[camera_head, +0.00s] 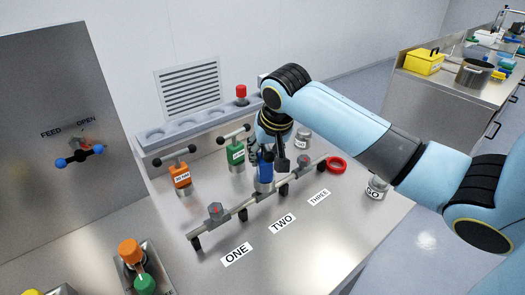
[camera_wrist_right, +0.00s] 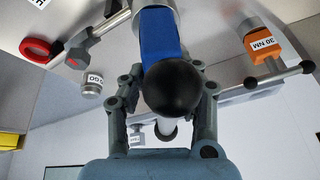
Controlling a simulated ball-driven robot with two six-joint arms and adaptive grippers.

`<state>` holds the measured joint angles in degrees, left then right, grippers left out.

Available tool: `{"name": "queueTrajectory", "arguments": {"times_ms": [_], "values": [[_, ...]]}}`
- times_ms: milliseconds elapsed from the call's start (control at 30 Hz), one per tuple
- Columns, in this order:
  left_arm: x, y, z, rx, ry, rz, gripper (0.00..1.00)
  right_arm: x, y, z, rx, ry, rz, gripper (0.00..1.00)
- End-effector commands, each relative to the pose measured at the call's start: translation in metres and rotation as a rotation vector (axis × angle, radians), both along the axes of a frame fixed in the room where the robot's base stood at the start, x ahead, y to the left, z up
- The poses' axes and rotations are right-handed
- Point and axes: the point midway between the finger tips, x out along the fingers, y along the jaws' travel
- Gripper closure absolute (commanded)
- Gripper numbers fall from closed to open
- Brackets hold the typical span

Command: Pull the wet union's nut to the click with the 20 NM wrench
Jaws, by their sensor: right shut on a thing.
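My right gripper (camera_head: 268,152) is shut on a blue-bodied wrench (camera_head: 265,170), upright over the pipe (camera_head: 240,207) at label TWO. In the right wrist view, the gripper's fingers (camera_wrist_right: 166,100) stand on both sides of the wrench's black ball end (camera_wrist_right: 172,88), with its blue body (camera_wrist_right: 160,38) beyond. Its rating cannot be read. The wrench hides the union at TWO. The union at ONE (camera_head: 215,211) and the union at THREE (camera_head: 302,160) carry red marks. I cannot tell which union is wet. My left gripper is not in view.
An orange 30 NM wrench (camera_head: 180,177) and a green wrench (camera_head: 237,155) stand behind the pipe. A red ring (camera_head: 336,164) and a can marked GO (camera_head: 377,188) lie to the right. A FEED panel (camera_head: 65,110) rises left.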

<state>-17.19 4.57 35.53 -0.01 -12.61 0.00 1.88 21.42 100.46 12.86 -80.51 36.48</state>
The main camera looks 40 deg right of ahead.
Motion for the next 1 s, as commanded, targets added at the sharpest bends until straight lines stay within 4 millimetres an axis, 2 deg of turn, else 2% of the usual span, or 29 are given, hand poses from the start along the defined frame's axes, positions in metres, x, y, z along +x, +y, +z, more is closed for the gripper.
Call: {"name": "queueTrajectory", "arguments": {"times_ms": [1000], "values": [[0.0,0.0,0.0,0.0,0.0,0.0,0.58,0.002,0.0,0.059,0.0,-0.006,0.008,1.0]]}}
